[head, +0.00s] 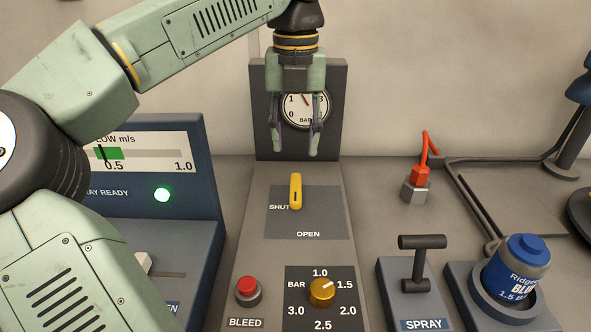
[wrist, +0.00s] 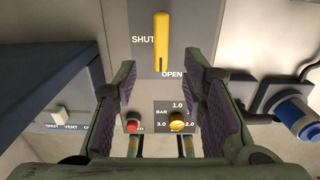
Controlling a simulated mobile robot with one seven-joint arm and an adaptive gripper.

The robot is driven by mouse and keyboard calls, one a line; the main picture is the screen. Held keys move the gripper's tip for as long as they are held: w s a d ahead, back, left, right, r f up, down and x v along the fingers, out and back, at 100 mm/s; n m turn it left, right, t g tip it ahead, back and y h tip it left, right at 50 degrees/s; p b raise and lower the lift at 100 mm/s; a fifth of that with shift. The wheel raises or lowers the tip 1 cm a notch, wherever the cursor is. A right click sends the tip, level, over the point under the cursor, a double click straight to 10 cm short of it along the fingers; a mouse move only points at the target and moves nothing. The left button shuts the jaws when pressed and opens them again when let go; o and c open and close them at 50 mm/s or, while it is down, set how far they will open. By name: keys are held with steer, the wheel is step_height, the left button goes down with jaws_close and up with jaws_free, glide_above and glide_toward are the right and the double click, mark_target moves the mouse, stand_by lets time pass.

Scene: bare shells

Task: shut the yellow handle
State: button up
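The yellow handle (head: 295,191) stands on a dark grey plate with SHUT printed at its left and OPEN below it. It lies lengthwise in the picture, with its dark mark at the end towards OPEN; it also shows in the wrist view (wrist: 161,42). My gripper (head: 296,152) is open and empty, fingers pointing down, above and behind the handle in the head view. In the wrist view its two fingers (wrist: 162,72) are spread wide, with the handle beyond their tips and nothing between them. The gripper does not touch the handle.
In front are a red BLEED button (head: 247,287) and a brass BAR knob (head: 321,291). A gauge (head: 305,105) stands behind my gripper. At right are a SPRAY lever (head: 421,262), a blue bottle (head: 518,263) and a red-topped fitting (head: 418,183). A flow meter (head: 150,160) stands left.

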mark_target(296, 186)
step_height(296, 186, down, 10)
steer(key=shift+r+p, duration=0.25)
steer(key=shift+p, duration=0.45)
jaws_close()
